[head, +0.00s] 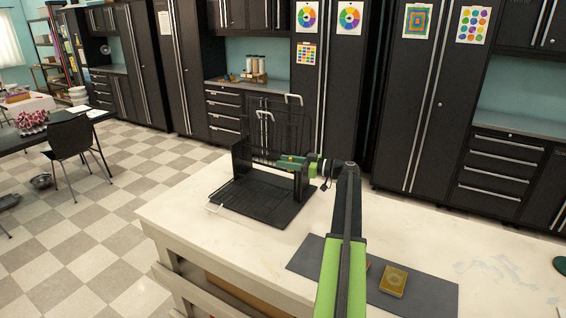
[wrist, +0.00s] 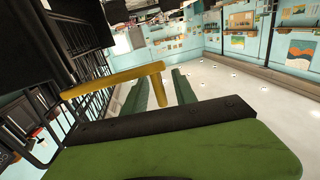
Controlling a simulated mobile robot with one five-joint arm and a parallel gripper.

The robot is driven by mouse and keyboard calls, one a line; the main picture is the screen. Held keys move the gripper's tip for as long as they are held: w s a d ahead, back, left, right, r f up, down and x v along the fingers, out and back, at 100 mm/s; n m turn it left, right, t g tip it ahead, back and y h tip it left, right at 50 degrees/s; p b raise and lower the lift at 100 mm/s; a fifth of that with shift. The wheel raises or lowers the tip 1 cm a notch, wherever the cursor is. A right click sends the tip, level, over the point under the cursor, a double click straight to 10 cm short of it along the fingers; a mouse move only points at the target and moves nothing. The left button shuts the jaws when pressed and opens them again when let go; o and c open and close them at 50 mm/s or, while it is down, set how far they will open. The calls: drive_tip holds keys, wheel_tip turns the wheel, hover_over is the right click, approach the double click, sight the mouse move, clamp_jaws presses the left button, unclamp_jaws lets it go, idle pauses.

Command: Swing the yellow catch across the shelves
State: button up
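The yellow catch (wrist: 112,79) is an L-shaped bar in the wrist view. Its long arm runs from the black rack at left, and its short end hangs down between my gripper's two green fingers (wrist: 159,78). The fingers are apart, with a visible gap on each side of that end. In the head view my gripper (head: 300,163) is at the right side of the black rack (head: 262,196), which has upright wire shelves (head: 283,125). The catch is only a small yellow patch (head: 290,158) there, partly hidden by the gripper.
The rack stands on a pale worktop (head: 185,212). The worktop right of the mat is mostly clear. Black cabinets (head: 425,110) line the back.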

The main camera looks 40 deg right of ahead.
drive_tip(key=shift+w+a, duration=0.3)
drive_tip(key=shift+w, duration=0.25)
clamp_jaws()
idle(1.1)
